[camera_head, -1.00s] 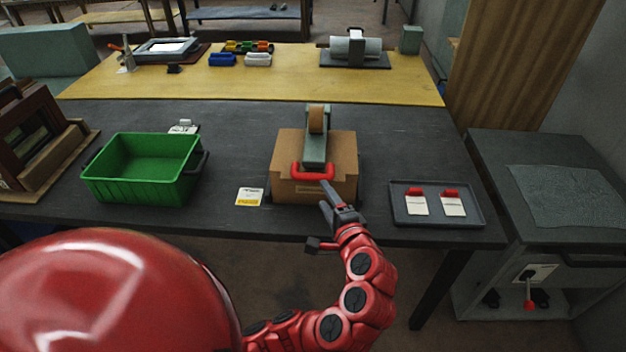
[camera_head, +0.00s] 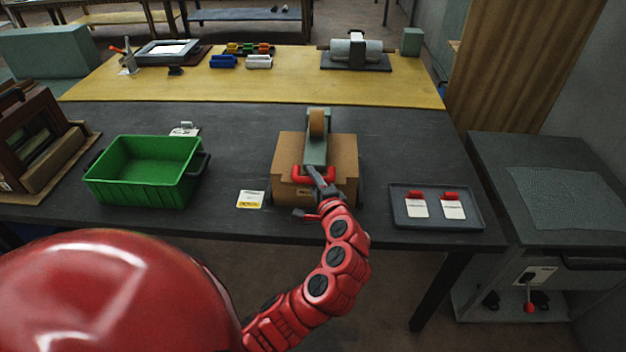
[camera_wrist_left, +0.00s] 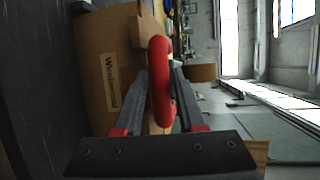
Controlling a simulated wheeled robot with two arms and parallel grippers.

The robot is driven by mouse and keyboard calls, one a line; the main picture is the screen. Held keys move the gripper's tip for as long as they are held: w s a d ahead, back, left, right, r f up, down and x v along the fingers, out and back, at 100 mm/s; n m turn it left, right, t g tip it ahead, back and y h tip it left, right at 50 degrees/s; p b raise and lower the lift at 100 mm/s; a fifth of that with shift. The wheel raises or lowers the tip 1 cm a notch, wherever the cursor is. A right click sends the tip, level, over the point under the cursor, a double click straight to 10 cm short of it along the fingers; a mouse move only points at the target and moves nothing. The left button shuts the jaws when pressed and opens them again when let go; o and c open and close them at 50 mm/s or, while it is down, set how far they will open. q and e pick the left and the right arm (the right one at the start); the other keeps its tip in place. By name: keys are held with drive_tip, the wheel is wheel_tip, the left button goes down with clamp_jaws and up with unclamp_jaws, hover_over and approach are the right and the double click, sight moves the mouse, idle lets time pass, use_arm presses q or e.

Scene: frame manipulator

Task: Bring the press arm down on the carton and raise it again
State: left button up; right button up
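The carton (camera_head: 345,157) is a brown box on the dark table. The press arm (camera_head: 316,150) is a grey-green lever lying above it, with a red handle (camera_head: 298,173) at its near end. My left gripper (camera_head: 315,175) is at the handle. In the left wrist view, the red handle (camera_wrist_left: 160,80) lies between the two open fingers, and the carton (camera_wrist_left: 105,75) shows to the left with a printed label. The fingers do not look closed on the handle. My right gripper is in neither view.
A green bin (camera_head: 145,185) stands to the left. A grey tray (camera_head: 400,221) with two red-clipped cards lies to the right. A white and yellow card (camera_head: 250,199) lies left of the carton. A grey cabinet (camera_head: 510,160) stands beyond the table's right edge.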

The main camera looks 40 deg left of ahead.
use_arm(q)
clamp_jaws()
idle(1.1)
